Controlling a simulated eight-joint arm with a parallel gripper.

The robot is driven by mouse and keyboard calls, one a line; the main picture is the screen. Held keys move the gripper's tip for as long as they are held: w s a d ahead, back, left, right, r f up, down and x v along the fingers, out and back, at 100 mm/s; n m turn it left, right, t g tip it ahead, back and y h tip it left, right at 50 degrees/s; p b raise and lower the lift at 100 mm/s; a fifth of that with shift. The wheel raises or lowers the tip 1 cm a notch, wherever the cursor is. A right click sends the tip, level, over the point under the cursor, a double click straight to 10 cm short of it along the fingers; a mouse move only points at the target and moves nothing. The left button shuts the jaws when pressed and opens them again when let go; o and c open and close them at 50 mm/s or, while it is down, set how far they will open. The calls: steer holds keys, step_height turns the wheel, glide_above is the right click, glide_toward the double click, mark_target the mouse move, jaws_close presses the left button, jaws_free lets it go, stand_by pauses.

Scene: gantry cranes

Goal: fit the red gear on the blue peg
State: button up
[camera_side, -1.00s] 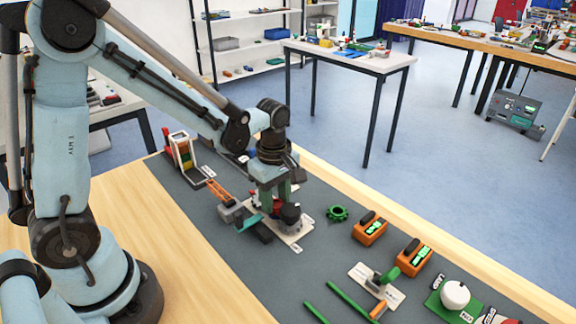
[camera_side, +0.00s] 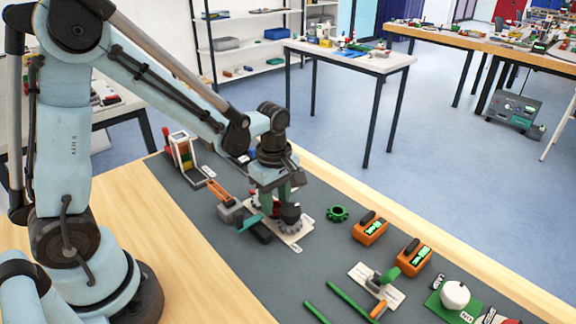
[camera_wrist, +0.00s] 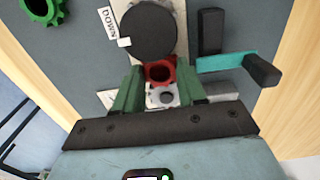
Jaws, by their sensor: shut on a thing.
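In the wrist view, the red gear (camera_wrist: 157,64) sits between the two green fingers of my gripper (camera_wrist: 158,82), which is shut on it. Its centre hole shows dark. A pale plate with a small round grey part (camera_wrist: 166,98) shows just beyond the gear, between the fingers. I cannot make out the blue peg; my gripper and the gear may hide it. In the side view, my gripper (camera_side: 272,200) is low over a pale board (camera_side: 302,232) on the grey mat. The gear is mostly hidden there, so I cannot tell whether it touches a peg.
A black round part (camera_wrist: 148,32) stands close to the gear on the board. A teal bar with a black handle (camera_wrist: 262,70) lies to one side. A green gear (camera_side: 337,213) and orange boxes (camera_side: 370,229) lie to the right on the mat.

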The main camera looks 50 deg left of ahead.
steer(key=shift+f, duration=0.4)
stand_by(0.4)
steer(key=o, duration=1.1)
steer(key=shift+r, duration=3.5)
steer(key=shift+s+r+m, duration=0.25)
steer(key=shift+r+m, duration=0.15)
steer(key=shift+m, duration=0.1)
steer(key=s+r+m+t, duration=0.1)
steer(key=s+m+t, duration=0.1)
steer(key=m, duration=0.3)
steer(key=s+r+m+t, duration=0.2)
steer(key=m, duration=0.4)
steer(key=s+r+m+t, duration=0.1)
steer(key=s+m+t, duration=0.1)
steer(key=m, duration=0.4)
steer(key=shift+a+r+t, duration=0.1)
steer(key=shift+r+t, duration=0.3)
steer(key=shift+t, duration=0.2)
